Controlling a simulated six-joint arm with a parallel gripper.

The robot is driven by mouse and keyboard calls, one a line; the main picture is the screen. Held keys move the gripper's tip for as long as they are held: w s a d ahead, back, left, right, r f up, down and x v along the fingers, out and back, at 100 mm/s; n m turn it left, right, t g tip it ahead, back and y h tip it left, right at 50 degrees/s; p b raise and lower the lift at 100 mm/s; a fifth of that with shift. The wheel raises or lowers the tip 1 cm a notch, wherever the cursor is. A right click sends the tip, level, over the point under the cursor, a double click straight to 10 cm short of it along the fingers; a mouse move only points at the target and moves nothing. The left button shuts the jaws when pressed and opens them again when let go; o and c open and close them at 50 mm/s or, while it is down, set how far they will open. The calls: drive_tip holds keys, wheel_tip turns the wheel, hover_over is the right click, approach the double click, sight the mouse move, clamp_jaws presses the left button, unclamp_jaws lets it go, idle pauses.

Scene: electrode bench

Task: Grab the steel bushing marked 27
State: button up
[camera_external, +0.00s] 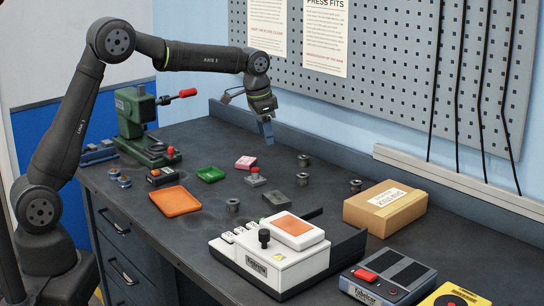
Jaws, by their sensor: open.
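Several small dark steel bushings stand upright on the bench. One bushing (233,206) is near the orange tray, one bushing (303,160) is at the back, one bushing (302,179) is just in front of that, and another bushing (356,186) is behind the cardboard box. The markings on them are too small to read, so I cannot tell which is 27. My gripper (266,137) is open and empty.
A green press (138,120) stands at the far left. A white machine (270,255) and a cardboard box (385,207) stand to the front and right.

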drive_tip(key=w+d+r+n+h, duration=0.1)
drive_tip(key=w+d, duration=0.1)
drive_tip(key=w, duration=0.5)
drive_tip(key=w+d+n+h, duration=0.1)
drive_tip(key=w+d, duration=0.1)
drive_tip(key=w, duration=0.5)
approach(300, 157)
drive_tip(key=x, duration=0.9)
drive_tip(key=shift+d+f, duration=0.2)
drive_tip(key=shift+f, duration=0.05)
drive_tip(key=c, duration=1)
drive_tip(key=shift+r, duration=0.15)
